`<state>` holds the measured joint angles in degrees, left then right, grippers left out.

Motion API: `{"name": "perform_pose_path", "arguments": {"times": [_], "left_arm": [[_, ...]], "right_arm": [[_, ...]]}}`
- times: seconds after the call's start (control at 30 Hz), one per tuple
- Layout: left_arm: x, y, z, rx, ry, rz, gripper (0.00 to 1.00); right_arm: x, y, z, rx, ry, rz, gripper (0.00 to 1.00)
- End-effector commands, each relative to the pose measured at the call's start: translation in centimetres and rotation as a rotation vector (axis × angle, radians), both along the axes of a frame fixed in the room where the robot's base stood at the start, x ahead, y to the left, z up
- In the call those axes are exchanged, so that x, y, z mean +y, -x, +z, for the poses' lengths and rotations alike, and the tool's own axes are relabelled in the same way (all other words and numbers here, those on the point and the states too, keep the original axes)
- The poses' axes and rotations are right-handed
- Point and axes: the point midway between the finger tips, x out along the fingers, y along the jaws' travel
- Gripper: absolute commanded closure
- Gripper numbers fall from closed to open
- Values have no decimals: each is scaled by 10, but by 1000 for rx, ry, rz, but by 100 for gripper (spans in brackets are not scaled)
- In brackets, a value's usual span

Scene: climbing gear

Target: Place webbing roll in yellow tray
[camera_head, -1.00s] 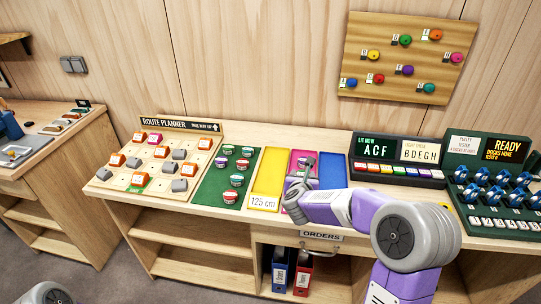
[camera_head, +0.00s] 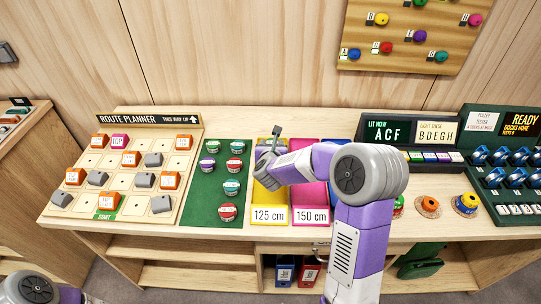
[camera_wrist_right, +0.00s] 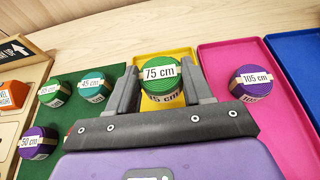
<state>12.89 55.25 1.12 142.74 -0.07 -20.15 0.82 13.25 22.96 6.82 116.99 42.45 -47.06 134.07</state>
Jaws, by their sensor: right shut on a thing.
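The green webbing roll (camera_wrist_right: 162,76), with a 75 cm label, sits between the fingers of my right gripper (camera_wrist_right: 160,88) in the right wrist view. A second label shows just below it; I cannot tell if it belongs to the same roll. The right gripper (camera_head: 268,158) is shut on the roll over the yellow tray (camera_wrist_right: 180,58). In the head view this tray (camera_head: 262,196) has a 125 cm card in front, and the arm partly covers it. I cannot tell if the roll touches the tray floor. My left gripper is out of view.
The pink tray (camera_wrist_right: 225,60), right of the yellow one, holds a purple 105 cm roll (camera_wrist_right: 252,84). A blue tray (camera_wrist_right: 298,52) lies further right. Left is a green mat (camera_head: 207,197) with several rolls, then the route planner board (camera_head: 130,170). Displays (camera_head: 412,130) stand at right.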

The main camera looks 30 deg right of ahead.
Motion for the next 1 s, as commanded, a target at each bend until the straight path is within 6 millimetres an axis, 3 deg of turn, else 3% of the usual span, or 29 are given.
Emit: {"name": "perform_pose_path", "arguments": {"times": [0.37,0.73,0.77,0.9,1.0], "left_arm": [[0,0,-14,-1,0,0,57],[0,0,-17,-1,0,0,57],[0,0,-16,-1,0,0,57],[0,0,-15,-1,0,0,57],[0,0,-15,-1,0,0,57]], "right_arm": [[0,0,-42,2,0,0,80],[0,0,-45,-2,-1,1,80],[0,0,-44,0,0,1,46],[0,0,-43,0,0,1,25],[0,0,-43,0,0,1,24]]}}
